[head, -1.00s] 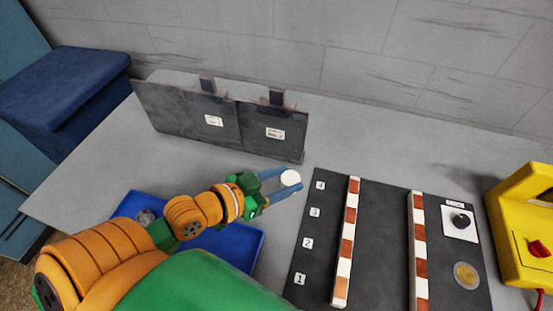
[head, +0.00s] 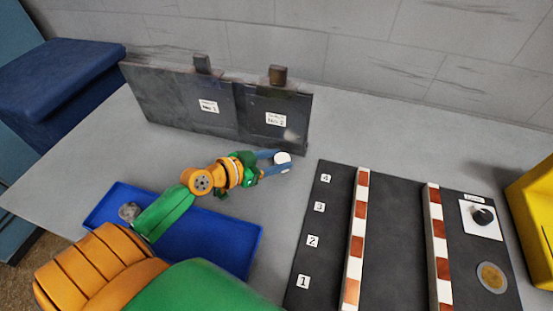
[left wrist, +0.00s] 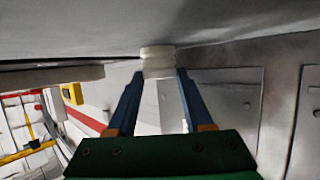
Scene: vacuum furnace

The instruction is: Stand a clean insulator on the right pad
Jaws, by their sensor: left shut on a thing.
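A white insulator (head: 282,157) is held between the blue fingers of my left gripper (head: 275,162). Its round top shows in the head view, above the grey table just in front of the dark panels. In the left wrist view it is a pale, ribbed piece (left wrist: 158,62) between the tips of my left gripper (left wrist: 160,74). The gripper is shut on it. I cannot tell which surface is the right pad. My right gripper is not in view.
A dark board (head: 395,232) with numbered labels and two red-and-white bars lies to the right. It carries a black knob (head: 482,215) and a tan disc (head: 491,277). Dark panels (head: 225,112) stand behind. A blue tray (head: 215,232) holds a grey lump (head: 129,211).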

